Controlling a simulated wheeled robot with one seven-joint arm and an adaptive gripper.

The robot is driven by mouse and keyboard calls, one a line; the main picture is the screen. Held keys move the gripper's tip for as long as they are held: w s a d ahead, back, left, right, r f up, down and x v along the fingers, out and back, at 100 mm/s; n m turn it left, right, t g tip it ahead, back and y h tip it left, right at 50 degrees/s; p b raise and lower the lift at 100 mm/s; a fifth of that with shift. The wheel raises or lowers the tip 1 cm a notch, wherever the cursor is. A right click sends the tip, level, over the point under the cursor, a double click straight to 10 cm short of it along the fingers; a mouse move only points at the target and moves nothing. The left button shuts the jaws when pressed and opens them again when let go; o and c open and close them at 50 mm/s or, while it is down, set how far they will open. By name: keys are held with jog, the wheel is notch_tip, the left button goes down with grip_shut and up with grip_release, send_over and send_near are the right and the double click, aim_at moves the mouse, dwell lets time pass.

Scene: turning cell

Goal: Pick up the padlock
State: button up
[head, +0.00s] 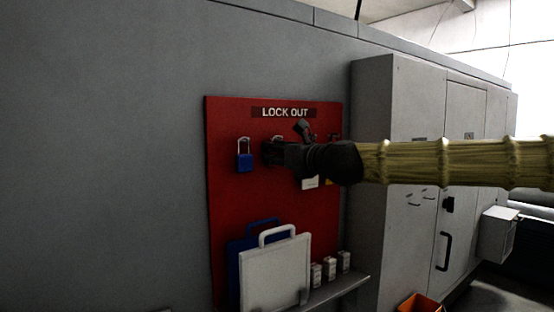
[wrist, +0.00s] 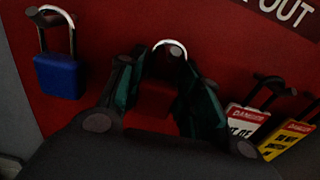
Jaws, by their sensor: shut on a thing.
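A padlock's silver shackle (wrist: 170,44) loops over a peg on the red board, and a bit of it shows in the head view (head: 277,138). My gripper (wrist: 160,88) is shut on this padlock just below the shackle, one dark finger on each side. The padlock's body is mostly hidden between the fingers; what shows there looks red, hard to tell from the board. In the head view my gripper (head: 272,153) is at the board, reaching in from the right. A blue padlock (head: 245,161) hangs on the peg to the left, apart from my gripper; it also shows in the wrist view (wrist: 59,76).
The red lockout board (head: 225,200) is on a grey wall. Danger tags (wrist: 245,121) hang just right of my gripper. A white panel with a handle (head: 275,272) and small boxes (head: 329,269) stand below. Grey cabinets (head: 372,90) are to the right.

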jog(key=shift+r+b, duration=0.35)
jog(key=shift+r, duration=0.4)
jog(key=b+v, duration=0.3)
jog(key=v, duration=1.5)
